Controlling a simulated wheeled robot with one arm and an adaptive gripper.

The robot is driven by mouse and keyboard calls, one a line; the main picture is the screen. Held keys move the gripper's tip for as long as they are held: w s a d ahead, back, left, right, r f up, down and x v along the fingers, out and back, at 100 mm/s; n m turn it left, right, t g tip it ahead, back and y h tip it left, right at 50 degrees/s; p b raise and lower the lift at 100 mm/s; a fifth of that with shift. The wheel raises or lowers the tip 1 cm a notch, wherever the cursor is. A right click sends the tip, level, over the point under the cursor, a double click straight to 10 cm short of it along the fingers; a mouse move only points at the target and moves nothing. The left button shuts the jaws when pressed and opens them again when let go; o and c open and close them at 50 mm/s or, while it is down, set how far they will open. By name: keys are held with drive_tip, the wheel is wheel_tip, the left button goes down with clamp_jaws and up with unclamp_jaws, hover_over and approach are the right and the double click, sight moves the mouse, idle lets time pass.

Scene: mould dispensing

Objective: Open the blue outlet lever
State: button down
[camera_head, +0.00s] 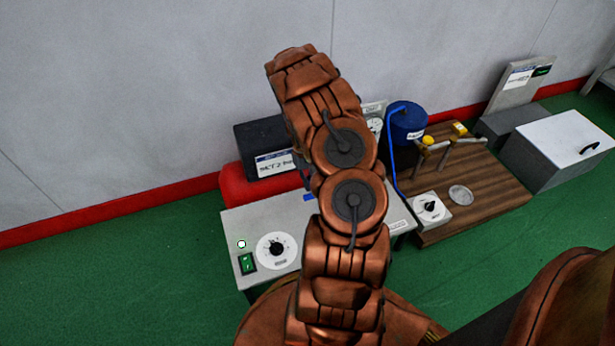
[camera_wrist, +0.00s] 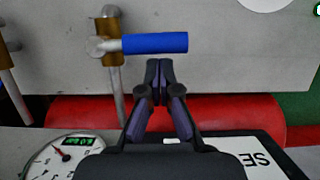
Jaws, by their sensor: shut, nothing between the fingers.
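The blue outlet lever (camera_wrist: 155,43) is a short blue sleeve lying level in the wrist view. It extends to the right from a brass valve (camera_wrist: 108,40) with a grey pipe running down from it. My gripper (camera_wrist: 159,68) is shut and empty. Its fingertips are just below the blue sleeve in the picture; I cannot tell whether they touch it. In the head view a small blue patch (camera_head: 308,197) shows beside my arm and may be the lever. My arm hides the gripper and most of the valve there.
A white control box (camera_head: 231,222) with a dial and green switch stands in front of a red tank (camera_head: 233,190) and a black labelled box (camera_head: 256,137). A gauge (camera_wrist: 58,158) sits lower left in the wrist view. To the right are a wooden board (camera_head: 490,194) and blue pot (camera_head: 409,122).

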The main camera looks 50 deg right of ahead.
drive_tip(key=shift+s+f, duration=0.1)
drive_tip(key=shift+f, duration=0.15)
drive_tip(key=shift+a+r+p, duration=0.15)
drive_tip(key=shift+p, duration=0.25)
